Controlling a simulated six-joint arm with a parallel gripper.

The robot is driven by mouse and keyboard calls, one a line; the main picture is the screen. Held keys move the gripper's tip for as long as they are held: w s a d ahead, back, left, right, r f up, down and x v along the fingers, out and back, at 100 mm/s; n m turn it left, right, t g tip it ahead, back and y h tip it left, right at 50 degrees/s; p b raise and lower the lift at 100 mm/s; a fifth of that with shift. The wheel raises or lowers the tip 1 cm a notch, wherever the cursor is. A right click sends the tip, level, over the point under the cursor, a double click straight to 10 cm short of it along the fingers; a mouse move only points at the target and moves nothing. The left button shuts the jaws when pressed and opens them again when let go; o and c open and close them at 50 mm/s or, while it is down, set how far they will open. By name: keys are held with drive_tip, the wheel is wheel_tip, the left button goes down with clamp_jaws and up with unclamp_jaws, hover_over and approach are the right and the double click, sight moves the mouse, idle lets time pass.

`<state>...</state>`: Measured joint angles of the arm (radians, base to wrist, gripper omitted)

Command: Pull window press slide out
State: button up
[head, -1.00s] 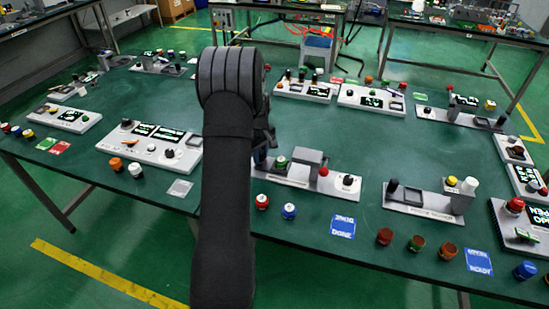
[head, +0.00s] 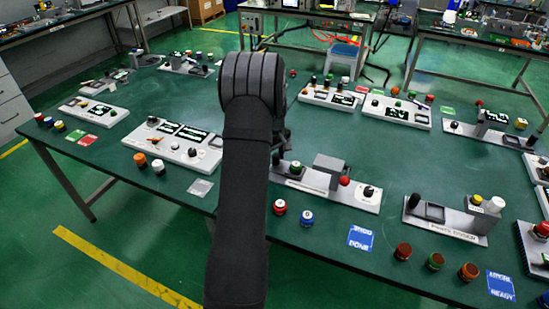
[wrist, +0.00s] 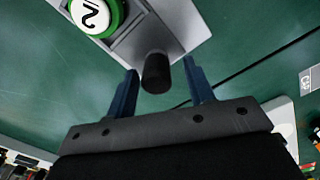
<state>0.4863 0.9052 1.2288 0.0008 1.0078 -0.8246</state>
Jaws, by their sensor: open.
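The press device with a light grey base (head: 347,198) stands near the front edge of the table in the head view. It carries a grey block, a red knob and a green-and-white round piece, which shows a 2 in the wrist view (wrist: 97,14). A black upright handle (wrist: 156,75) stands at the end of a grey slide (wrist: 150,32) in the wrist view. My gripper (wrist: 159,66) is open, with one blue finger on each side of the handle and gaps visible. In the head view my arm partly hides my gripper and this end of the device.
A grey device (head: 455,222) with a black knob stands to the right. A white panel (head: 172,142) with displays stands to the left. A red button (head: 280,207) and a blue one (head: 307,218) stand in front. Clear green table lies behind the device.

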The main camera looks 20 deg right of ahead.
wheel_tip(320, 180, up, 17)
idle(0.4)
wheel_tip(320, 180, down, 18)
drive_tip(key=shift+d+r, duration=0.1)
drive_tip(key=shift+r, duration=0.05)
drive_tip(key=shift+s, duration=0.1)
idle(0.4)
